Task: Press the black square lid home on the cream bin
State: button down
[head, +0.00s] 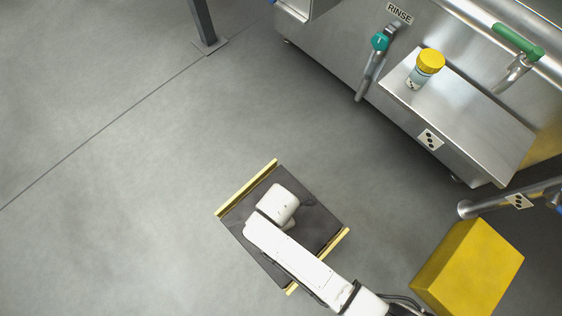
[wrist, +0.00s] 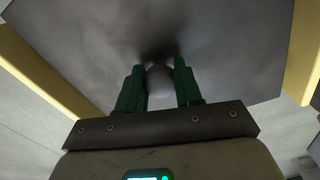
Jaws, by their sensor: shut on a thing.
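The black square lid (head: 255,248) lies over the cream bin (head: 246,188) in the head view. Strips of the bin's cream rim show along the lid's upper-left and lower-right edges. The lid fills most of the upper wrist view (wrist: 215,50), with the cream bin (wrist: 45,75) showing at left and right. My gripper (wrist: 160,80) has its green fingers shut on the pale round knob (wrist: 158,82) at the lid's middle. In the head view my white arm hides the fingers and knob. I cannot tell whether the lid is level or seated.
A yellow block (head: 468,270) stands on the floor to the right of the bin. A steel bench (head: 470,115) at upper right carries a yellow-capped jar (head: 426,68). A post (head: 204,25) stands at the top. The grey floor (head: 100,200) on the left is clear.

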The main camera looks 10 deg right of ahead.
jog(key=shift+f, duration=0.45)
dwell(0.3)
jog(key=c, duration=0.7)
grip_release()
jog(key=shift+r, duration=0.1)
